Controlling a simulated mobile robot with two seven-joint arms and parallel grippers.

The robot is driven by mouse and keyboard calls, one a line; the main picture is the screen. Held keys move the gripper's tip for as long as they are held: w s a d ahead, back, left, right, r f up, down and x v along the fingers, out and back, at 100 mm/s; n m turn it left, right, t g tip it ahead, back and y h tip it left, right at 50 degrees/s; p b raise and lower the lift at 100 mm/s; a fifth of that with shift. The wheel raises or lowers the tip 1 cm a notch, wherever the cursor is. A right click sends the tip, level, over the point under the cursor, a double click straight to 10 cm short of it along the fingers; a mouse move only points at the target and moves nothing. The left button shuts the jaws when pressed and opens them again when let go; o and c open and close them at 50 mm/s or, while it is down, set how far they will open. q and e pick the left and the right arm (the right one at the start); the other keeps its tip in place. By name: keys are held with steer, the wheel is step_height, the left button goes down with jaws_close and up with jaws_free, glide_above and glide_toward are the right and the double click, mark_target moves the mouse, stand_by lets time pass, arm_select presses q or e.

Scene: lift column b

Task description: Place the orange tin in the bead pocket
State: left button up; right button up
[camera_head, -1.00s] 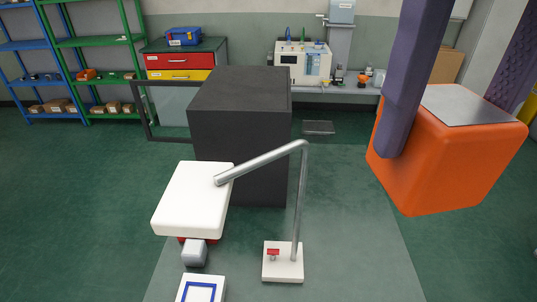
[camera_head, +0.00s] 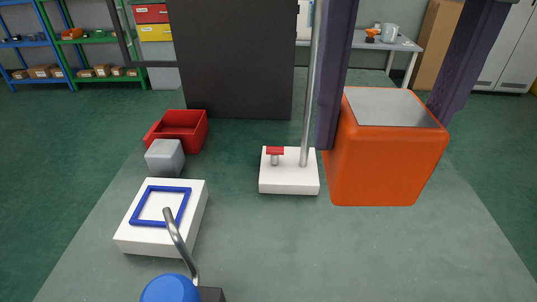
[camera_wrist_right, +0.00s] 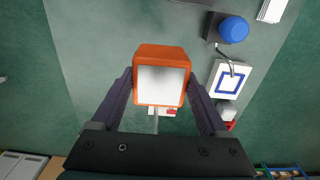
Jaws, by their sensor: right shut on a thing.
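The orange tin (camera_head: 386,165) is a rounded orange block with a flat grey top. My right gripper (camera_head: 385,130) is shut on it, one finger on each side. In the right wrist view, the tin (camera_wrist_right: 161,52) sits between the fingertips (camera_wrist_right: 160,82). The head view does not show clearly whether it is clear of the mat. The bead pocket looks to be the square inside a blue raised frame (camera_head: 135,209) on a white block (camera_head: 158,248), left of the tin and nearer me; it looks empty. My left gripper is not in view.
A white base with a red knob (camera_head: 289,181) and upright pole stands between tin and pocket. A bent metal rod (camera_head: 177,236) with a blue ball (camera_head: 170,290) reaches over the pocket block. A grey cube (camera_head: 165,158), red bin (camera_head: 180,131) and tall dark box (camera_head: 235,60) stand beyond.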

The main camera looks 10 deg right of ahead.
mark_target(361, 167)
steer(key=f+b, duration=0.1)
steer(key=f, duration=0.1)
steer(key=f+b, duration=0.1)
steer(key=f, duration=0.2)
steer(key=shift+w+a+b, duration=0.1)
steer(key=shift+a+b, duration=0.1)
steer(key=shift+b, duration=0.2)
arm_select(q)
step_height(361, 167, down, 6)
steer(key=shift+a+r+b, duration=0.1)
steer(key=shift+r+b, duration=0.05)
steer(key=shift+b, duration=0.4)
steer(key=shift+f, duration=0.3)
arm_select(e)
steer(key=shift+f, duration=9.9)
arm_select(q)
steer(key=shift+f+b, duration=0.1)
steer(key=shift+b, duration=0.3)
arm_select(e)
steer(key=shift+f, duration=0.1)
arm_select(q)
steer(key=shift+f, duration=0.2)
arm_select(e)
steer(key=shift+f, duration=0.15)
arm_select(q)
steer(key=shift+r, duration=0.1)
arm_select(e)
steer(key=o, duration=1.4)
